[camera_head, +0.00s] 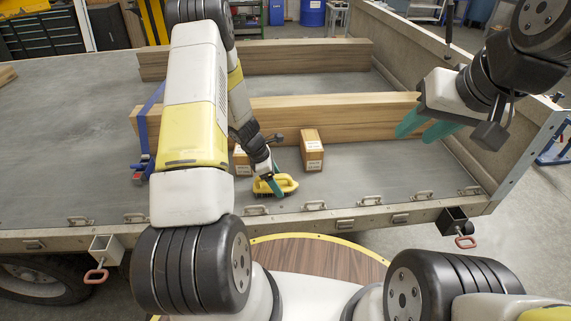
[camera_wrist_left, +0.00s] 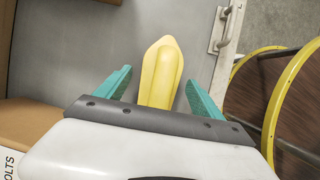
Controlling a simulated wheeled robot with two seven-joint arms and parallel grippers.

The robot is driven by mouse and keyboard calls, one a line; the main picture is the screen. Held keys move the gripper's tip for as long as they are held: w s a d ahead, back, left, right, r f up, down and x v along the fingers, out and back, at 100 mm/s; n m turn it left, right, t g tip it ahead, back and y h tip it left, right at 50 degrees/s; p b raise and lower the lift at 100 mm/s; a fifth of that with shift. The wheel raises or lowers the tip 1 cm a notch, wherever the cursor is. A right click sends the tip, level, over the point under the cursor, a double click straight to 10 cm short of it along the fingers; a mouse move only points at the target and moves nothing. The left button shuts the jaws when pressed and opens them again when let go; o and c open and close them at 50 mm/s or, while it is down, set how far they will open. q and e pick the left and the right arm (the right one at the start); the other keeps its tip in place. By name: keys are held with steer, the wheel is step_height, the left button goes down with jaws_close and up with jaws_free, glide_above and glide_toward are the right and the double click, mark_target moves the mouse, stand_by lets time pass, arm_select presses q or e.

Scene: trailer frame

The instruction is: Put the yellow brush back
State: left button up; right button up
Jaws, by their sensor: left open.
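The yellow brush (camera_head: 276,185) lies on the grey trailer bed near its front edge, with its yellow handle on top. In the left wrist view the yellow brush (camera_wrist_left: 161,72) lies between the two teal fingers. My left gripper (camera_head: 275,184) is open around the brush handle, with a gap on each side. It also shows in the left wrist view (camera_wrist_left: 160,90). My right gripper (camera_head: 425,122) is raised near the trailer's right side wall, its two teal fingers apart and nothing between them.
A small wooden box (camera_head: 312,150) stands right of the brush, and another box (camera_head: 242,162) is partly hidden behind my left arm. Long wooden beams (camera_head: 340,118) lie behind. A blue strap (camera_head: 144,125) hangs at left. Metal latches line the front edge.

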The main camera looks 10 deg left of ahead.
arm_select(q)
steer(key=v, duration=1)
steer(key=shift+a+r, duration=0.15)
steer(key=shift+r, duration=0.15)
steer(key=s+d+r+m+t, duration=0.1)
steer(key=s+d+r+m, duration=0.2)
steer(key=r, duration=0.4)
steer(key=s+r+m, duration=0.2)
steer(key=r+m, duration=0.2)
steer(key=r, duration=0.4)
steer(key=s+d+r+m+t, duration=0.1)
steer(key=s+d+r+m, duration=0.2)
steer(key=r, duration=0.4)
steer(key=s+r+m+t+y, duration=0.1)
steer(key=s+r+m, duration=0.4)
steer(key=s+m, duration=0.1)
steer(key=s+r+m+t+y, duration=0.1)
steer(key=s+r+m, duration=0.3)
steer(key=s, duration=0.5)
steer(key=shift+s+a+r+m+t, duration=0.2)
steer(key=shift+r+m+t, duration=0.25)
steer(key=shift+m, duration=0.45)
